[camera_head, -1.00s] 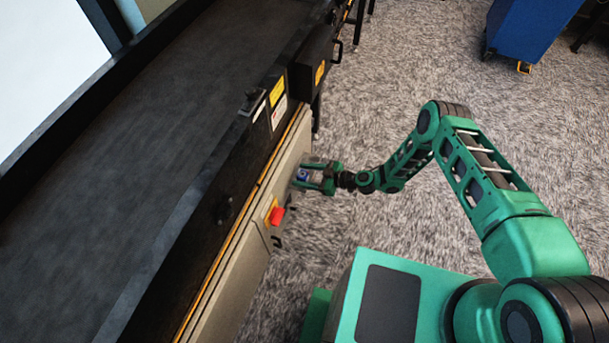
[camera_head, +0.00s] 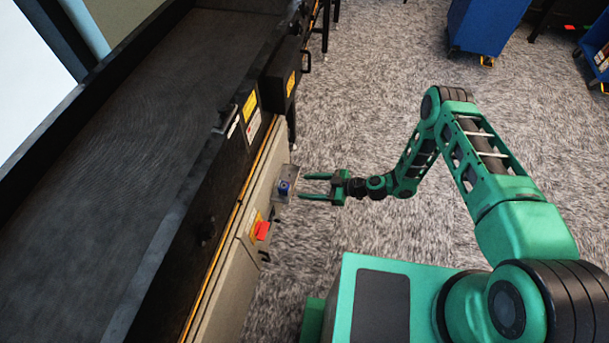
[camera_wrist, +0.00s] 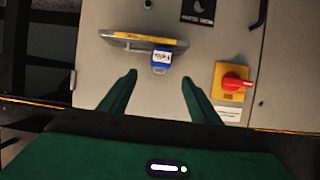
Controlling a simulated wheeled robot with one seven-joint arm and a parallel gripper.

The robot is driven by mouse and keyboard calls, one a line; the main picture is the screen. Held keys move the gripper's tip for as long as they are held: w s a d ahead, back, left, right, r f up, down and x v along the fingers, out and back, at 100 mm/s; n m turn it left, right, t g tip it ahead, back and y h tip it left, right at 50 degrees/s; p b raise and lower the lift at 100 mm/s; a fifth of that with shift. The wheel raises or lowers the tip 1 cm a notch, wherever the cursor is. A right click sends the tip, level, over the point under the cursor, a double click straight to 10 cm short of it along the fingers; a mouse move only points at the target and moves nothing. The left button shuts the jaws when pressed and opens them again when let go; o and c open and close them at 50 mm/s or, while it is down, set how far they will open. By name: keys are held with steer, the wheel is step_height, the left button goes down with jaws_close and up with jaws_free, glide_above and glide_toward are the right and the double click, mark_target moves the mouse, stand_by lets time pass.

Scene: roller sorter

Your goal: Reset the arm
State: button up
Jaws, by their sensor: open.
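My green arm reaches left from my base toward the beige side panel (camera_head: 232,265) of the conveyor. My gripper (camera_head: 304,187) is open and empty, its two fingers pointing at the panel. In the wrist view the fingers of my gripper (camera_wrist: 158,82) are spread apart, with a small blue lock-like piece (camera_wrist: 162,58) ahead between them. That blue piece (camera_head: 285,187) sits by a clear cover at the panel in the head view. The fingertips look apart from it.
A red rotary switch on a yellow plate (camera_wrist: 232,82) is right of the fingers in the wrist view. The dark conveyor belt (camera_head: 120,130) runs along the left. Blue bins (camera_head: 485,25) stand at the far right. The carpet around my arm is clear.

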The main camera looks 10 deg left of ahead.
steer(key=shift+d, duration=0.1)
steer(key=w+d+r+m+h, duration=0.2)
steer(key=w+d+r+h, duration=0.25)
steer(key=d+r, duration=0.75)
steer(key=w+d+r+m+h, duration=0.25)
steer(key=w+d+r, duration=0.25)
steer(key=d+r, duration=0.75)
steer(key=s+d+r+m+h, duration=0.2)
steer(key=s+d+r+m, duration=0.15)
steer(key=d+r, duration=0.45)
steer(key=s+d+r+m+h, duration=0.2)
steer(key=s+d+r+m, duration=0.15)
steer(key=d+r, duration=0.4)
steer(key=s+d+r+m, duration=0.3)
steer(key=s+r+m, duration=0.1)
steer(key=s, duration=0.5)
steer(key=s+d+r+m+h, duration=0.1)
steer(key=s+d+r+m, duration=0.2)
steer(key=s+r, duration=0.3)
steer(key=s+d+r+m+g+h, duration=0.1)
steer(key=s+d+r+m, duration=0.2)
steer(key=s, duration=1.1)
steer(key=shift+s+d+r+m, duration=0.2)
steer(key=shift+r+m, duration=0.75)
